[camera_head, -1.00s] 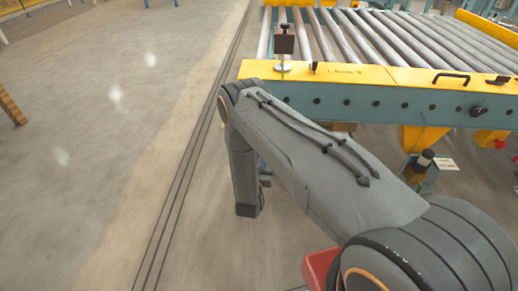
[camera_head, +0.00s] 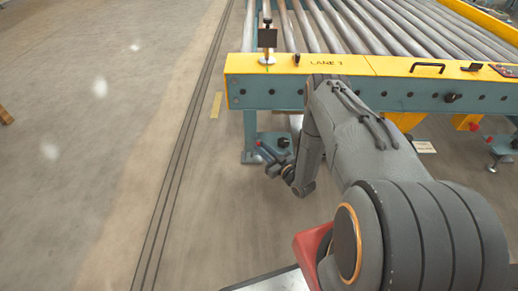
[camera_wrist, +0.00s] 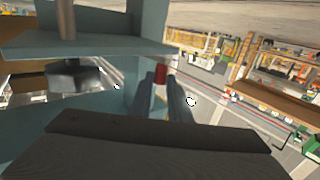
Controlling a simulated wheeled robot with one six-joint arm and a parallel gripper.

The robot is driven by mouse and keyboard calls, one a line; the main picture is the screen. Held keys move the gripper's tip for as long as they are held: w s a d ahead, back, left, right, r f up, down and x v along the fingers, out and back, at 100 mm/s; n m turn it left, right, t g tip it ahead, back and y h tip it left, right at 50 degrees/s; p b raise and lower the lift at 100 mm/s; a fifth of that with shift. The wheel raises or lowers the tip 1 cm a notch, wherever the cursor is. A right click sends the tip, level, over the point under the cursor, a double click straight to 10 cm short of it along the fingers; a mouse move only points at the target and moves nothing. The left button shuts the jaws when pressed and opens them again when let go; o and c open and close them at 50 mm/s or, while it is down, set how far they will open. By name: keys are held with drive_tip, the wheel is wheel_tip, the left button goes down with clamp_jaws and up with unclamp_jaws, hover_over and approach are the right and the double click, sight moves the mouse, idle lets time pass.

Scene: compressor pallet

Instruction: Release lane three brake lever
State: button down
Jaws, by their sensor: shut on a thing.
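The roller conveyor has a yellow-topped end beam (camera_head: 300,65) marked "LANE"; I cannot read its number surely. My gripper (camera_head: 264,150) is low in front of the teal leg (camera_head: 250,130) at the conveyor's left corner. In the wrist view my gripper (camera_wrist: 160,82) is shut on a small red piece (camera_wrist: 160,74) between its bluish fingers. The red piece looks like a lever's grip, but the rest of it is hidden. Teal plates of the frame (camera_wrist: 100,48) are close on the left.
A black handle (camera_head: 427,67) and knob (camera_head: 451,97) are to the right. The floor (camera_head: 100,170) left of the rail lines is clear. Shelves (camera_wrist: 275,75) are far off.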

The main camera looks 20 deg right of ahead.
drive_tip(key=shift+d+n+g+y, duration=0.4)
drive_tip(key=shift+d+n+y, duration=0.15)
drive_tip(key=shift+y, duration=0.35)
drive_tip(key=shift+w, duration=0.1)
drive_tip(key=c, duration=1.9)
unclamp_jaws()
drive_tip(key=shift+c, duration=0.2)
drive_tip(key=shift+a, duration=0.1)
drive_tip(key=p+v, duration=0.1)
drive_tip(key=v, duration=0.7)
drive_tip(key=shift+p, duration=0.35)
